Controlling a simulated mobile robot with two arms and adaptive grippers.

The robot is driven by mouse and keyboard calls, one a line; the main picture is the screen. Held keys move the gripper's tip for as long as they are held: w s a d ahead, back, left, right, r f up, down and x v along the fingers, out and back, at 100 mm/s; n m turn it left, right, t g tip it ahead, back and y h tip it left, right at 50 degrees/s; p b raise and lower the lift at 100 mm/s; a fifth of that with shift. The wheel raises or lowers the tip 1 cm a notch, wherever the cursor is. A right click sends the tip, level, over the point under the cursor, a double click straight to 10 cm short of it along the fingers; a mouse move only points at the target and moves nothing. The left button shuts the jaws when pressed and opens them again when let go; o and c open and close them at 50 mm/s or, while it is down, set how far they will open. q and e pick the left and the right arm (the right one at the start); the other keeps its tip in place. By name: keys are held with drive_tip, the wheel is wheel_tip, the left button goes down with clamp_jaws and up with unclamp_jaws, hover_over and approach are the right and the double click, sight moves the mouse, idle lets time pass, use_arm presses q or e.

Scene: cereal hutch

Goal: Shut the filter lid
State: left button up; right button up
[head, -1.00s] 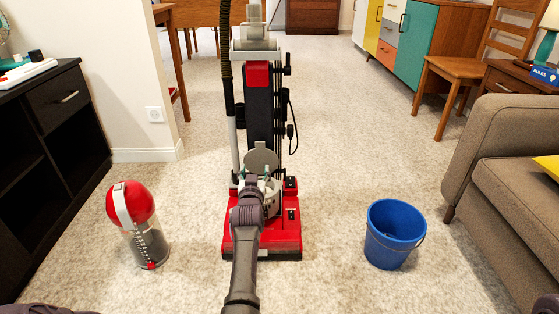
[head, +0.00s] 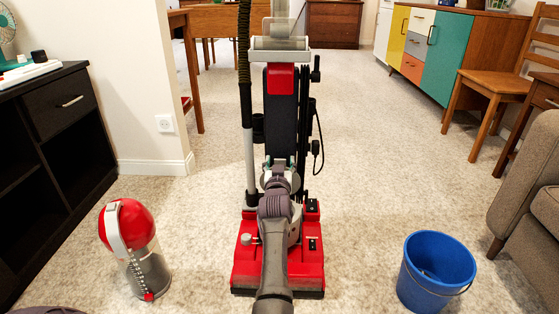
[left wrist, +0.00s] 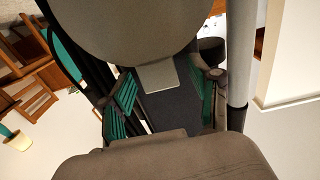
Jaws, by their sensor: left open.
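The upright vacuum cleaner (head: 281,95) stands ahead with a red base (head: 250,265) and a dark body. The filter lid is a round grey disc (left wrist: 135,25) with a small tab, large at the top of the left wrist view. In the head view my arm and gripper mostly hide the lid and the grey filter cup (head: 296,228). My left gripper (head: 280,161) is at the lid's height in front of the dark body. Its teal-padded fingers (left wrist: 165,100) are apart, with nothing between them; I cannot tell if they touch the lid. My right gripper is not in view.
The clear bin with a red top (head: 130,225) stands on the carpet at left. A blue bucket (head: 436,272) stands at right, near the sofa (head: 535,190). A black cabinet (head: 50,160) is at far left.

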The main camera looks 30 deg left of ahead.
use_arm(q)
drive_tip(key=shift+w+a, duration=0.2)
drive_tip(key=shift+w, duration=0.1)
drive_tip(key=shift+c, duration=0.3)
clamp_jaws()
